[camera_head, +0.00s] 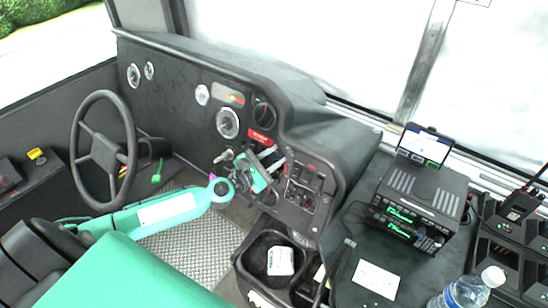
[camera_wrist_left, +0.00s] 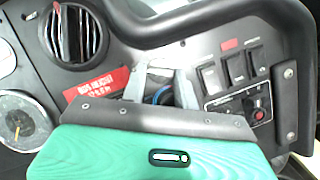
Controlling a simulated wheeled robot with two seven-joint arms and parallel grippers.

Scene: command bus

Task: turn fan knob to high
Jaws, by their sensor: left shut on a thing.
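My left gripper (camera_head: 273,158) reaches in from the left to the dark dashboard panel, below a red label. In the left wrist view its two grey fingers (camera_wrist_left: 160,82) point at the panel and are shut on the fan knob, which is mostly hidden between the fingers and behind the gripper body. A blue curved marking (camera_wrist_left: 161,94) shows between the fingers. The knob's pointer and setting cannot be read. My right gripper is not in view.
A round air vent (camera_wrist_left: 74,34) and red label (camera_wrist_left: 96,84) are left of the fingers; a switch panel (camera_head: 306,185) is right. The steering wheel (camera_head: 104,150) stands left of my forearm. A black bin (camera_head: 252,262) is below. A radio stack (camera_head: 420,200) and bottle (camera_head: 468,292) are right.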

